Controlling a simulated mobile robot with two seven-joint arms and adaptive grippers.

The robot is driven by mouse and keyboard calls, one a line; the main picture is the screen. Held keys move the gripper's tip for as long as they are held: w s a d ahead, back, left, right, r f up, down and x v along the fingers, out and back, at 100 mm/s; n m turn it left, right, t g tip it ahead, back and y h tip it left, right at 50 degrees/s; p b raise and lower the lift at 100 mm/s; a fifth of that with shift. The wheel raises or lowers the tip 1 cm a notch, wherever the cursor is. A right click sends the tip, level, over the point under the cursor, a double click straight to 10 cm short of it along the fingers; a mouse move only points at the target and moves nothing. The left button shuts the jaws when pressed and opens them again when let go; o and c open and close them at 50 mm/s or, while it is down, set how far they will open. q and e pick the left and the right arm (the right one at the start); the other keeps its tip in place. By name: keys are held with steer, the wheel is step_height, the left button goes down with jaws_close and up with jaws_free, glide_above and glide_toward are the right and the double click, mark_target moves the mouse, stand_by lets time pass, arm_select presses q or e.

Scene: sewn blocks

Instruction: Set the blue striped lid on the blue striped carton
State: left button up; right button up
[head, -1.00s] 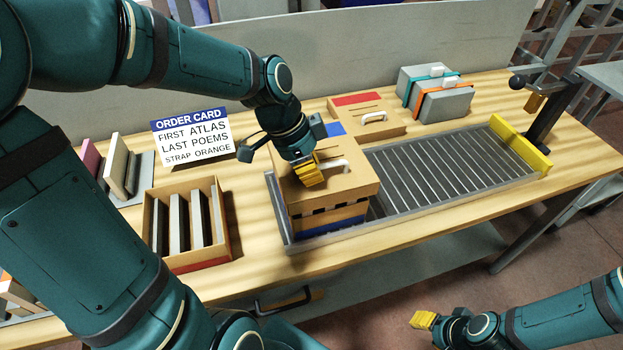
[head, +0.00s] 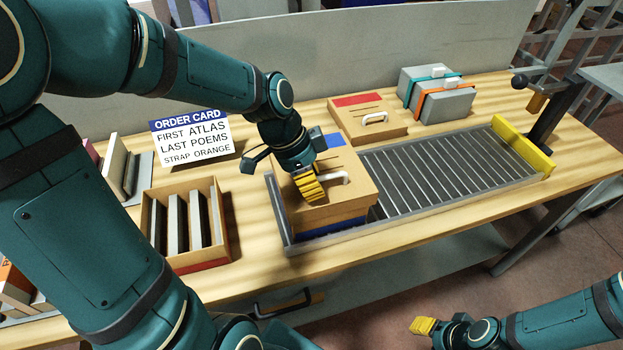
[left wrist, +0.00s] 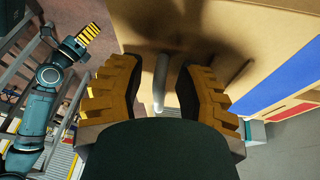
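The blue striped lid (head: 355,188) is a tan cardboard lid with a blue stripe and a white handle (head: 335,178). It sits level on the blue striped carton (head: 335,228), whose blue lower band shows below it; no gap shows between them. My left gripper (head: 310,188) is at the handle, pointing down. In the left wrist view its yellow fingers (left wrist: 160,90) stand on either side of the white handle (left wrist: 160,78), with tan lid showing between, so it looks open. My right gripper (head: 424,326) is away from the table at the lower right; its opening is unclear.
The carton stands at the left end of a roller conveyor (head: 440,185) with a yellow end stop (head: 522,145). A red striped lid (head: 365,120) lies behind, beside strapped grey parcels (head: 437,95). An open box of books (head: 188,228) and an order card (head: 192,138) are left.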

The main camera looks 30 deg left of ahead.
arm_select(q)
steer(key=shift+r+p, duration=0.45)
steer(key=shift+r, duration=0.2)
steer(key=p+v, duration=0.2)
steer(key=v, duration=0.9)
steer(key=shift+a+r, duration=0.2)
steer(key=shift+s, duration=0.1)
